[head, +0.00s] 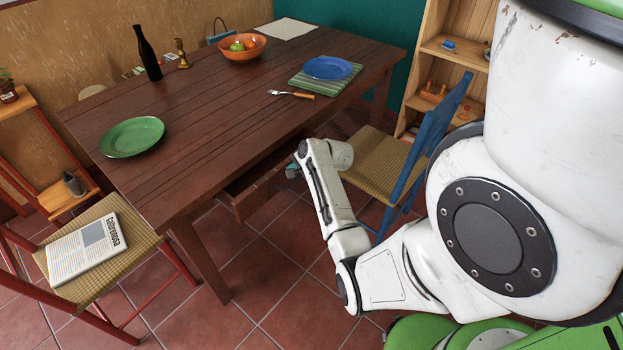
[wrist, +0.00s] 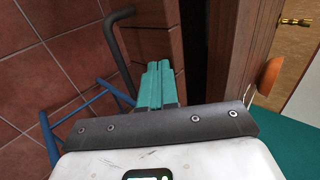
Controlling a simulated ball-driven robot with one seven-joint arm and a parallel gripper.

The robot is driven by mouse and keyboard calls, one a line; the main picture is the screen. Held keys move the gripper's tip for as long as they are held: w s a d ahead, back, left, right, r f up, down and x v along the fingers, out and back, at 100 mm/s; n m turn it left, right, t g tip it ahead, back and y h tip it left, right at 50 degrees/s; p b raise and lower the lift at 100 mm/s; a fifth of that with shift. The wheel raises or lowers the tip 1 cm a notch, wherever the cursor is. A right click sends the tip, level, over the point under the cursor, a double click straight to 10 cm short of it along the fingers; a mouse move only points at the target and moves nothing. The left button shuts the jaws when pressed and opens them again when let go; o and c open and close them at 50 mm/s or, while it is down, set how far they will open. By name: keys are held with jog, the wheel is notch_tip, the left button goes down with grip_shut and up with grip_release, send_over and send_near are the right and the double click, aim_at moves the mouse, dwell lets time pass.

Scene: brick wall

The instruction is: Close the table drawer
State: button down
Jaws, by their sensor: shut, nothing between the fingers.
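The wooden table (head: 200,115) has a drawer (head: 262,192) under its long near side. The drawer stands partly pulled out, with a dark gap between its front and the table edge. In the wrist view the drawer front (wrist: 154,38) shows a dark bent bar handle (wrist: 118,55) on its outer side. My gripper (head: 291,171) is beside the drawer's front, mostly hidden behind my forearm in the head view. In the wrist view its teal fingers (wrist: 158,84) are together and empty, close to the drawer front. I cannot tell whether they touch it.
A blue chair (head: 405,150) with a woven seat stands just right of the drawer. Another chair with a newspaper (head: 85,250) stands at the table's left end. A green plate (head: 132,137), bottle (head: 148,55), fruit bowl (head: 242,47) and blue plate (head: 327,68) stand on the table.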

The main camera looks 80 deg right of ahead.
jog(key=w+d, duration=0.1)
jog(key=w, duration=0.1)
jog(key=w+d+b, duration=0.1)
jog(key=w, duration=0.1)
jog(key=w+d+b, duration=0.1)
jog(key=w+d, duration=0.1)
jog(key=shift+w+d, duration=0.1)
jog(key=shift+w, duration=0.3)
